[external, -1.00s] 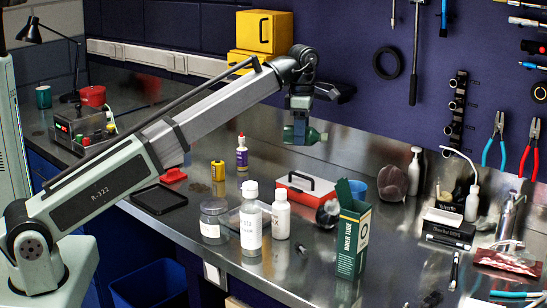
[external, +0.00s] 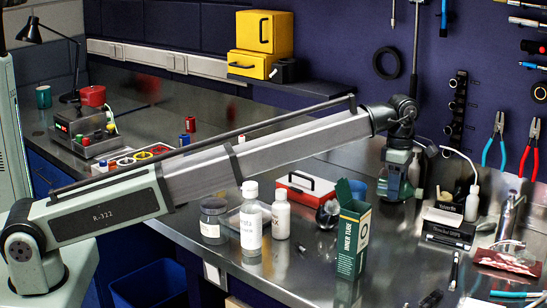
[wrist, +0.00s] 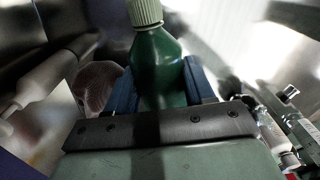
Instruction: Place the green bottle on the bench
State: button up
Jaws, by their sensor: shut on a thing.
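The green bottle (wrist: 158,65) with a pale ribbed cap is held between the blue fingers of my gripper (wrist: 160,88) in the wrist view; its lower part is hidden by the gripper. In the external view my gripper (external: 397,186) points down at the back right of the metal bench (external: 300,262), close to the back wall. The bottle is mostly hidden there, and I cannot tell whether it touches the bench.
The green inner tube box (external: 352,240), white bottles (external: 250,222), a jar (external: 213,220) and a red case (external: 304,188) stand left of my gripper. A blue cup (external: 357,190) is close by on the left.

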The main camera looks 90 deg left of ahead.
jog(key=shift+f, duration=2.55)
jog(key=shift+f, duration=0.1)
jog(key=o, duration=1.1)
jog(key=shift+r, duration=2.15)
